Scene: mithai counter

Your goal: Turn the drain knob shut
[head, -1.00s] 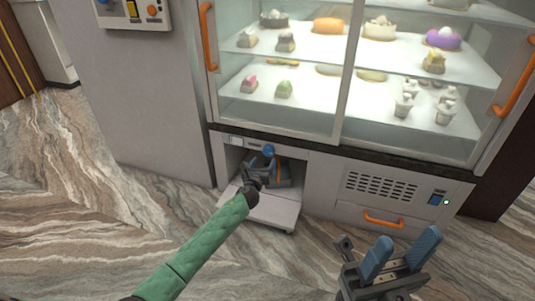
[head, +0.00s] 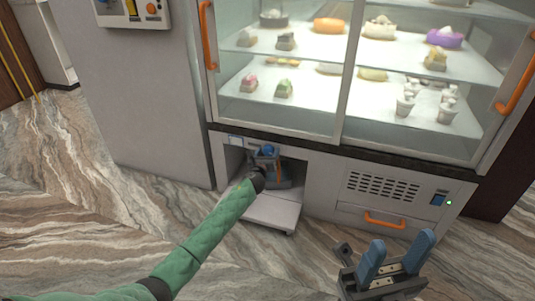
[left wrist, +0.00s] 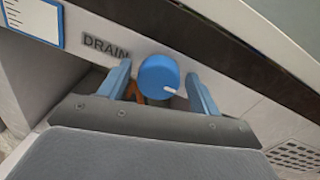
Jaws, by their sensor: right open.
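My left gripper (left wrist: 160,92) is open, with one blue finger on each side of the knob. Narrow gaps seem to show between fingers and knob; I cannot tell whether they touch. My right gripper (head: 396,258) is open and empty, low at the right in the head view.
An open compartment with a pale pull-out shelf (head: 268,212) lies below the knob. A vent grille (head: 383,188) and an orange drawer handle (head: 384,220) are to the right. The glass sweet case (head: 285,118) rises above. The marble-look floor in front is clear.

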